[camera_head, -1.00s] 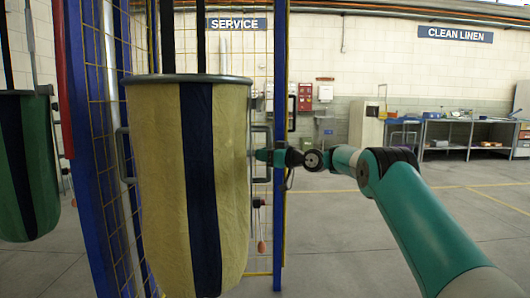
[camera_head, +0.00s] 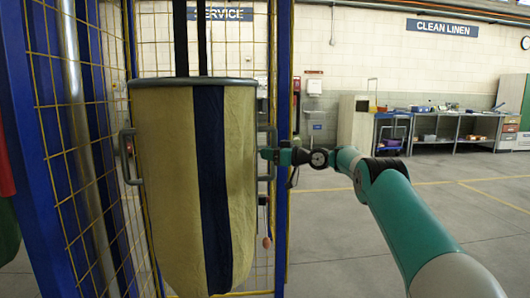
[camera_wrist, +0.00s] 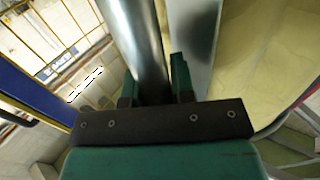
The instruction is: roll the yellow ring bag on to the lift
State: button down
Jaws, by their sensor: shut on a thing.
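The yellow ring bag (camera_head: 165,190) hangs upright from two dark straps, with a dark blue stripe (camera_head: 212,190) down its front and a grey ring (camera_head: 190,82) at its top. A grey handle stands out on each side of it. My gripper (camera_head: 264,153) is at the right-hand handle. In the wrist view my gripper (camera_wrist: 155,85) is shut on the grey handle bar (camera_wrist: 145,45), with the yellow cloth (camera_wrist: 260,70) close at the right. The lift cannot be told for certain; a blue-posted frame with yellow mesh (camera_head: 75,150) stands around and behind the bag.
Blue posts (camera_head: 283,130) stand right behind the bag and at the left. A sliver of a green bag (camera_head: 8,230) shows at the left edge. Workbenches (camera_head: 430,130) stand along the far wall. The floor (camera_head: 330,230) at the right is clear.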

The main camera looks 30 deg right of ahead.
jog(key=shift+w+d+r, duration=0.2)
jog(key=shift+w+d, duration=0.15)
jog(key=shift+w, duration=0.1)
jog(key=shift+d+h, duration=0.2)
jog(key=shift+h, duration=0.1)
jog(key=c, duration=1)
grip_release()
jog(key=shift+d+f, duration=0.15)
jog(key=shift+o, duration=0.2)
jog(key=shift+a+f, duration=0.1)
jog(key=shift+a, duration=0.25)
jog(key=shift+d, duration=0.1)
jog(key=b+v, duration=0.3)
jog(key=v, duration=1.4)
jog(key=shift+f, duration=0.2)
